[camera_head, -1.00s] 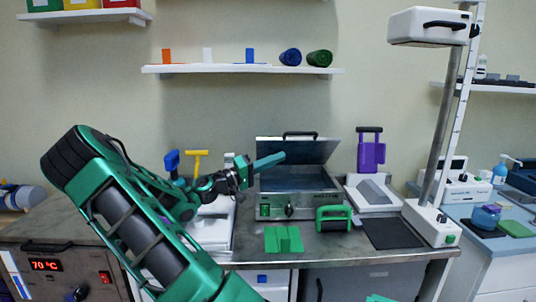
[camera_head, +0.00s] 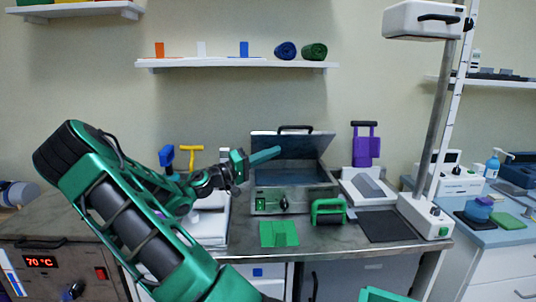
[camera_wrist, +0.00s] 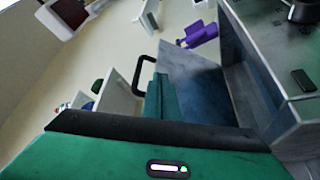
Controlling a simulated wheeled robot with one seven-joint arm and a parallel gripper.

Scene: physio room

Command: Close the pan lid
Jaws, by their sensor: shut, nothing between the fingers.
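The pan is a metal box (camera_head: 298,200) with green and black controls on its front, standing on the bench. Its lid (camera_head: 310,146) is raised and tilted open, with a black handle (camera_head: 296,129) on its upper edge. The lid's inner face also shows in the wrist view (camera_wrist: 190,75), with the handle (camera_wrist: 140,72) beside it. My gripper (camera_head: 278,151) is shut and empty, its green fingers pointing right across the lid's left part. In the wrist view the fingers (camera_wrist: 158,100) overlap the lid's edge; I cannot tell whether they touch it.
A wall shelf (camera_head: 230,63) hangs above.

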